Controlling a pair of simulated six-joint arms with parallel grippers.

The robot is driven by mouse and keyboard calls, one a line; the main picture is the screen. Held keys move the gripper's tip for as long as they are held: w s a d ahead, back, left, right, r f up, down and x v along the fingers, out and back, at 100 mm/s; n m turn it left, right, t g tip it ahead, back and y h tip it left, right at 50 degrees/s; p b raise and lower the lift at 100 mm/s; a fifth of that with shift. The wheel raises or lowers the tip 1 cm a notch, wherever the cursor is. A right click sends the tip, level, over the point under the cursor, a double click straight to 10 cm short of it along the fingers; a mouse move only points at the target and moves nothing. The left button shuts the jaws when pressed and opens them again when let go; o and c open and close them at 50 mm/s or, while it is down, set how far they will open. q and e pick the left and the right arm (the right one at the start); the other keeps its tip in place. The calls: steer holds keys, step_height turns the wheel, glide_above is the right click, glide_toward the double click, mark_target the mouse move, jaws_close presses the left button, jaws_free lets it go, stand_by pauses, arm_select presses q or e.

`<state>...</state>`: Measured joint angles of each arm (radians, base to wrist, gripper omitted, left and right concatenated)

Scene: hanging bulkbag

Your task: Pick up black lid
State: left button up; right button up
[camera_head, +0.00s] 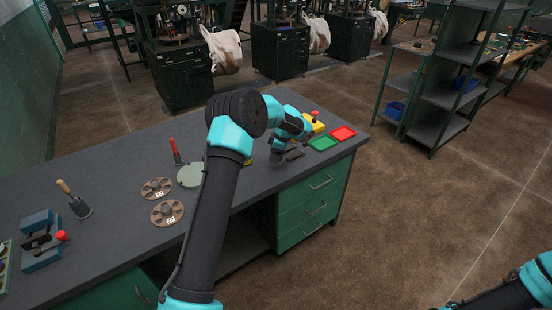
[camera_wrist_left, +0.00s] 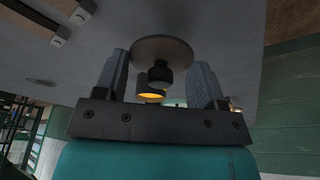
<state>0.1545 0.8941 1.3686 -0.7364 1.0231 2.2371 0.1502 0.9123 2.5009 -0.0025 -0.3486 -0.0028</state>
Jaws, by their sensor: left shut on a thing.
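In the left wrist view, a round, dark grey-brown disc with a black knob, which looks like the black lid (camera_wrist_left: 162,48), is between the two fingers of my left gripper (camera_wrist_left: 160,72). The left gripper is shut on it, though the finger contact is hard to make out. In the head view, my left gripper (camera_head: 285,156) is low over the right part of the dark workbench (camera_head: 110,166); the lid is not clearly visible there. I cannot tell whether the lid touches the bench. My right gripper is out of view; only part of the right arm shows at bottom right.
Green (camera_head: 323,144) and red (camera_head: 343,133) trays and a yellow box with a red button (camera_head: 314,122) are right of the gripper. Left are a pale green dish (camera_head: 190,175), two brown discs (camera_head: 167,212), a screwdriver (camera_head: 176,152), a scraper (camera_head: 76,202) and a vise (camera_head: 41,242).

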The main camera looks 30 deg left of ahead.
arm_select(q)
steer(key=s+d+r, duration=0.1)
steer(key=s+d, duration=0.7)
steer(key=s, duration=0.5)
steer(key=shift+s, duration=0.2)
steer(key=shift+r, duration=0.1)
